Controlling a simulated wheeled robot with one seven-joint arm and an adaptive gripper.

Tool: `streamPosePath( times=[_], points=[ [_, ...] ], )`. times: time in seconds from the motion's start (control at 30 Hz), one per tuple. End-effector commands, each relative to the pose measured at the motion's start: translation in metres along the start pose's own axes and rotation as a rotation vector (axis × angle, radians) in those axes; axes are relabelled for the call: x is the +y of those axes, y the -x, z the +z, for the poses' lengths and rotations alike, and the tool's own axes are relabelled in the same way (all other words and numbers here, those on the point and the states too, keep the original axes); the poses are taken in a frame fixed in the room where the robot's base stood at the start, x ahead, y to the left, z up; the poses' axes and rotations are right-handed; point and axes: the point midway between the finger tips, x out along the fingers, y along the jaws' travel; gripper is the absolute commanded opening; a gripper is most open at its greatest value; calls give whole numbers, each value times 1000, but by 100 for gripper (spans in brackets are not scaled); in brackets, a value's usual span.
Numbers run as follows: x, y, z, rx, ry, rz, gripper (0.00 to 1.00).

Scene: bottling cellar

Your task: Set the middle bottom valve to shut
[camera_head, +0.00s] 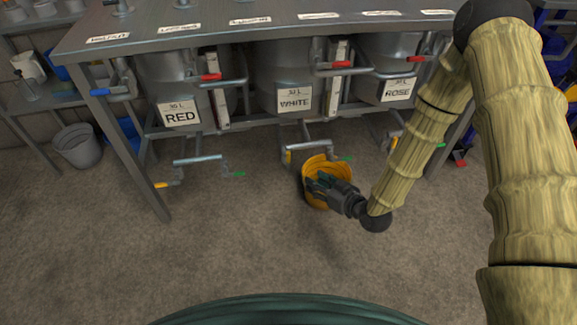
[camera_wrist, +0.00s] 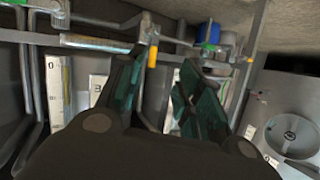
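The middle bottom valve (camera_head: 308,144) is a grey metal bar under the tank labelled WHITE (camera_head: 294,100). A yellow tip (camera_head: 288,156) is at its left end and a green tip (camera_head: 346,158) at its right end. My gripper (camera_head: 314,182) is below and in front of this valve, apart from it, and overlaps a yellow bucket (camera_head: 316,160) in the picture. In the wrist view my gripper (camera_wrist: 160,88) has its two dark fingers spread with a gap between them. A yellow-tipped metal part (camera_wrist: 153,56) shows beyond the fingers. Which valve part it is I cannot tell.
Similar bottom valves hang under the RED tank (camera_head: 198,160) and, partly hidden by my arm, under the ROSE tank. The metal bench (camera_head: 235,38) and its front leg (camera_head: 130,155) stand around them. A grey bucket (camera_head: 77,147) is at the left. The floor in front is clear.

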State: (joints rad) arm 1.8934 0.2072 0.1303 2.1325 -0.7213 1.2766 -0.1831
Motion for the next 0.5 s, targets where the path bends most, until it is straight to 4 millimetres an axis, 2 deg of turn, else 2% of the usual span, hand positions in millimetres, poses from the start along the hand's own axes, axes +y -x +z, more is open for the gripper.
streamPosePath(
  times=[0.03,0.2,0.5],
  points=[
    [5,-11,10,32,14,-9,36],
    [12,-32,7,146,66,-47,36],
    [20,-52,-4,298,136,-97,36]
  ],
)
